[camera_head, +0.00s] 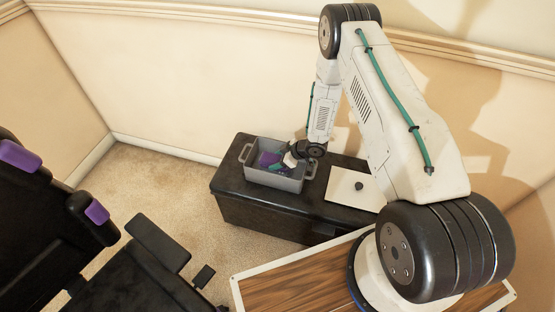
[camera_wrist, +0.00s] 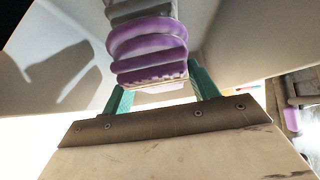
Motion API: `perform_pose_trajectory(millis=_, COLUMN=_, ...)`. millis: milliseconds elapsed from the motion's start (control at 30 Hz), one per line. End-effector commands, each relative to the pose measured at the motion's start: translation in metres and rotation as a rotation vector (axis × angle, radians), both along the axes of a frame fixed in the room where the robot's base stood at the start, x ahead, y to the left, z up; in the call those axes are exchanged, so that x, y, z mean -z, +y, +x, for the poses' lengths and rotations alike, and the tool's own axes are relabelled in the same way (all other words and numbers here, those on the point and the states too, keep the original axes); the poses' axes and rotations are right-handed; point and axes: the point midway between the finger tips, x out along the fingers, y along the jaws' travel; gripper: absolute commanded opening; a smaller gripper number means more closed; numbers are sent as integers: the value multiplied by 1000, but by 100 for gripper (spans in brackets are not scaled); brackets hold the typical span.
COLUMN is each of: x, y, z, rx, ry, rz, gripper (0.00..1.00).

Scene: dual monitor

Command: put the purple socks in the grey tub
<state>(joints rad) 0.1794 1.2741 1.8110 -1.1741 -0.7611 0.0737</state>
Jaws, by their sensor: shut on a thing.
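The purple socks (camera_wrist: 148,45), a rolled bundle with purple and grey bands, are held between the teal fingers of my gripper (camera_wrist: 160,88) in the wrist view. In the head view the purple socks (camera_head: 268,158) show within the outline of the grey tub (camera_head: 272,180), and my gripper (camera_head: 276,166) reaches in over the tub's right side. The tub is an open box with a handle at each end. I cannot tell how low the socks hang in it or whether they touch its floor.
The tub stands on a black chest (camera_head: 258,214) against the wall. A white square plate with a dark knob (camera_head: 359,186) lies to its right. A black chair with purple parts (camera_head: 97,212) is at the left. Carpet (camera_head: 165,180) is clear between them.

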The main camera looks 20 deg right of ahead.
Motion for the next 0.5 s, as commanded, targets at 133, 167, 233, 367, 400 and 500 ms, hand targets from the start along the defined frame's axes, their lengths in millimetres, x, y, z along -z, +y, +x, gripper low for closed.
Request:
perform_pose_trajectory(millis=133, x=5, y=0, z=0, rx=0, ry=0, rz=0, gripper=33)
perform_pose_trajectory(millis=167, x=6, y=0, z=0, rx=0, ry=0, rz=0, gripper=33)
perform_pose_trajectory(millis=233, x=8, y=0, z=0, rx=0, ry=0, rz=0, gripper=33)
perform_pose_trajectory(millis=367, x=10, y=0, z=0, rx=0, ry=0, rz=0, gripper=33)
perform_pose_trajectory(millis=400, x=10, y=0, z=0, rx=-1, ry=1, rz=0, gripper=62)
perform_pose_trajectory(millis=500, x=11, y=0, z=-1, rx=-1, ry=1, rz=0, gripper=81)
